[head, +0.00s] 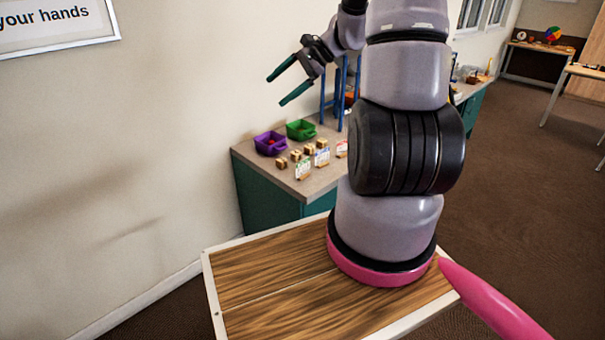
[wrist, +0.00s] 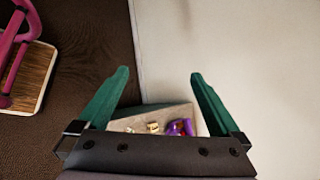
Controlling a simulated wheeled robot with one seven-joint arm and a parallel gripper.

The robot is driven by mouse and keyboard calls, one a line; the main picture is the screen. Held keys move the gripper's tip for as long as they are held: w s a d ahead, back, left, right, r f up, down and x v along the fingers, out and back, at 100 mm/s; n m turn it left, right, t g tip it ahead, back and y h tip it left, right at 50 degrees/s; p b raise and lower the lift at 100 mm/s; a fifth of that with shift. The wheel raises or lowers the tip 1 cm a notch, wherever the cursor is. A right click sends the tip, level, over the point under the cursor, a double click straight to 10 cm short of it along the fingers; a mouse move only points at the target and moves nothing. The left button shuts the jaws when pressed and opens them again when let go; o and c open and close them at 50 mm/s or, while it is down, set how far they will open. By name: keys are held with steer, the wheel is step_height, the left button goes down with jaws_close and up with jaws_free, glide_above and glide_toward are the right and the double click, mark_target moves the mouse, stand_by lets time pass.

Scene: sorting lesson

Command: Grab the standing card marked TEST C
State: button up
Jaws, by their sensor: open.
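Several small standing cards are on the counter in the head view: one at the front (head: 303,169), one in the middle (head: 322,157) and one at the right (head: 342,149), partly hidden by my arm. Their print is too small to read, so I cannot tell which is marked TEST C. My gripper (head: 281,88) is open and empty, raised in the air above and behind the counter's left part, well apart from the cards. In the wrist view my gripper (wrist: 160,85) has its two green fingers spread, with a small part of the counter low between them.
The counter (head: 297,183) also bears a purple bin (head: 270,144), a green bin (head: 300,130) and several small wooden blocks (head: 295,155). A blue frame (head: 340,95) stands at the back. The wall (head: 130,130) is close on the left. Open floor (head: 510,190) lies right.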

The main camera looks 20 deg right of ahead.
steer(key=w+d+f+m+t, duration=0.2)
steer(key=w+d+f+m, duration=0.25)
steer(key=f, duration=0.45)
steer(key=m+t+h, duration=0.4)
steer(key=m+t, duration=0.2)
steer(key=m, duration=0.6)
glide_toward(305, 176)
steer(key=shift+w+a+f, duration=0.35)
steer(key=shift+w, duration=0.2)
steer(key=shift+x, duration=3.1)
steer(key=shift+w+d, duration=0.1)
steer(key=shift+d, duration=0.1)
steer(key=c, duration=1.3)
